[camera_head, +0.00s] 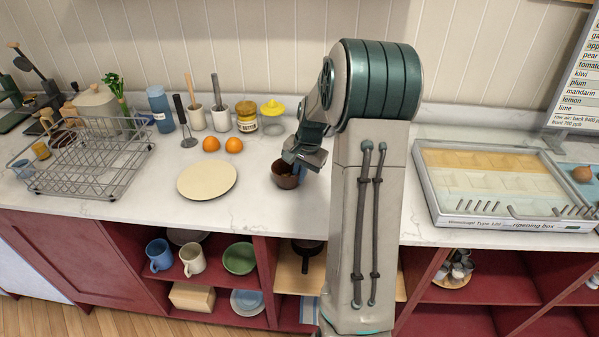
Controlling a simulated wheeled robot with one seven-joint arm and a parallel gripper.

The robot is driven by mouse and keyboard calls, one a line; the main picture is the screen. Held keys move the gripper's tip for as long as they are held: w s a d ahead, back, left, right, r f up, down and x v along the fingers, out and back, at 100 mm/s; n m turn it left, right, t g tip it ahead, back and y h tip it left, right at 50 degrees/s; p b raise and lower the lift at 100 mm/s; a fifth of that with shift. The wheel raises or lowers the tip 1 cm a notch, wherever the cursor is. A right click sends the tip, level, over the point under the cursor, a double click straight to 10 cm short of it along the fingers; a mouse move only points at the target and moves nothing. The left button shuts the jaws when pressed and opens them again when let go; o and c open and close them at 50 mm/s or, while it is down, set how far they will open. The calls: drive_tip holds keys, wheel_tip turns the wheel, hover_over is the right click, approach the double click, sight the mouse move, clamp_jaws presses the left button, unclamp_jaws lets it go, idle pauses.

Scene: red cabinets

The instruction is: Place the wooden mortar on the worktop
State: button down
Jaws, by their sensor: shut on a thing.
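The wooden mortar (284,180) is a small dark brown bowl at the middle of the worktop (240,205), right of the cream plate. My gripper (292,165) reaches down from the upper right and is shut on the mortar's rim. The mortar looks upright. I cannot tell whether its base touches the worktop or hangs just above it. The fingertips are partly hidden by the gripper body and the mortar's wall.
A dish rack (90,160) stands at the left. A ripening box (500,185) is at the right. Open shelves hold mugs and a green bowl (239,258) below.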

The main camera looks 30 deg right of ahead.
drive_tip(key=c, duration=2)
unclamp_jaws()
drive_tip(key=shift+f, duration=0.15)
drive_tip(key=o, duration=0.4)
wheel_tip(320, 180, up, 11)
drive_tip(key=s+d, duration=0.1)
drive_tip(key=s, duration=0.1)
drive_tip(key=s+a+r+n, duration=0.3)
drive_tip(key=s+a, duration=0.1)
drive_tip(key=a, duration=0.2)
drive_tip(key=s+a+f+n, duration=0.1)
drive_tip(key=s+a+n, duration=0.3)
drive_tip(key=s, duration=0.5)
drive_tip(key=s+a+f+n+t+h, duration=0.1)
drive_tip(key=s+a+n, duration=0.3)
drive_tip(key=s+a, duration=0.5)
drive_tip(key=shift+s+a+f+b, duration=0.15)
drive_tip(key=shift+a+f+b, duration=0.2)
drive_tip(key=shift+b, duration=0.1)
